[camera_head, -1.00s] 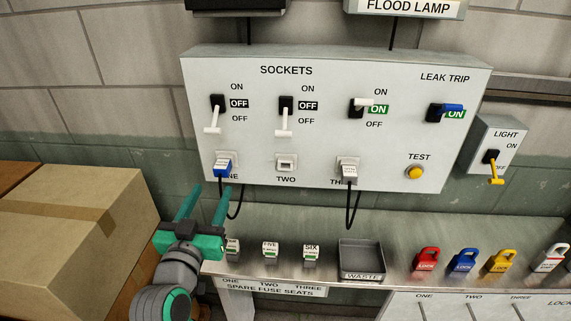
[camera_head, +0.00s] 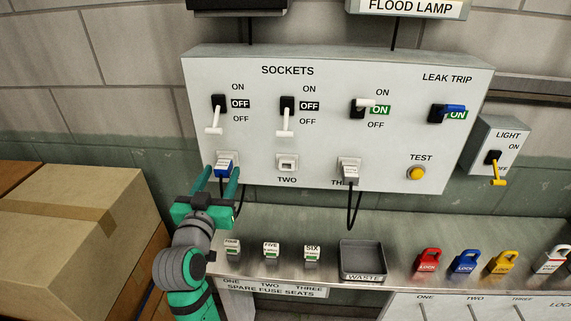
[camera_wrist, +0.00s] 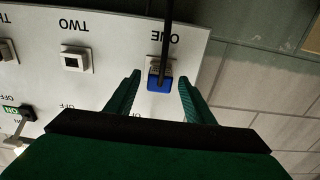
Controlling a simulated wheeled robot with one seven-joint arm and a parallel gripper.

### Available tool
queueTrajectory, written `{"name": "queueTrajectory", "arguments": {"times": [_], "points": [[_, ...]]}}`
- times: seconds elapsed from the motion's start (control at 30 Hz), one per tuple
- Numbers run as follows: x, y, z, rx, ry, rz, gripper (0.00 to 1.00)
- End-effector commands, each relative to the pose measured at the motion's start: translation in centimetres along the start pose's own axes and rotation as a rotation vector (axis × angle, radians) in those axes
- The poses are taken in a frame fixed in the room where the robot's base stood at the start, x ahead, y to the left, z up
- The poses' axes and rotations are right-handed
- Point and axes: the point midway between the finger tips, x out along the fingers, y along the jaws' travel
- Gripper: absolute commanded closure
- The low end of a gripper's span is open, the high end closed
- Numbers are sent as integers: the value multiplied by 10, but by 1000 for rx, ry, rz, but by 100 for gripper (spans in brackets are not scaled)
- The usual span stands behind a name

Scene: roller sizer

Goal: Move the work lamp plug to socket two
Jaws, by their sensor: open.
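A blue plug (camera_head: 224,170) with a white label sits in socket one on the sockets panel (camera_head: 330,80), its dark cord hanging down. It also shows in the wrist view (camera_wrist: 159,80). Socket two (camera_head: 287,163) is empty, and it shows in the wrist view too (camera_wrist: 76,60). A white plug (camera_head: 349,172) is in socket three. My gripper (camera_head: 221,180) is open, with its fingers on either side of the blue plug and apart from it. In the wrist view my gripper (camera_wrist: 160,92) has the blue plug between its fingertips. The switches above sockets one and two are down at OFF.
The switch above socket three (camera_head: 361,106) is at ON. Several spare fuses (camera_head: 271,250) and a waste tray (camera_head: 362,262) are on the shelf below. Several coloured locks (camera_head: 465,262) stand at the right. Cardboard boxes (camera_head: 75,225) fill the lower left.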

Motion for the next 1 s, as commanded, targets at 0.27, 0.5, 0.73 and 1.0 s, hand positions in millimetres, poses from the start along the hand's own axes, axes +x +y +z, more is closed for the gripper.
{"name": "queueTrajectory", "arguments": {"times": [0.27,0.5,0.73,1.0], "points": [[15,-1,0,0,1,-2,52],[16,-2,0,0,1,-3,52],[16,-2,0,0,1,-2,52],[16,-2,0,0,1,-2,52]]}}
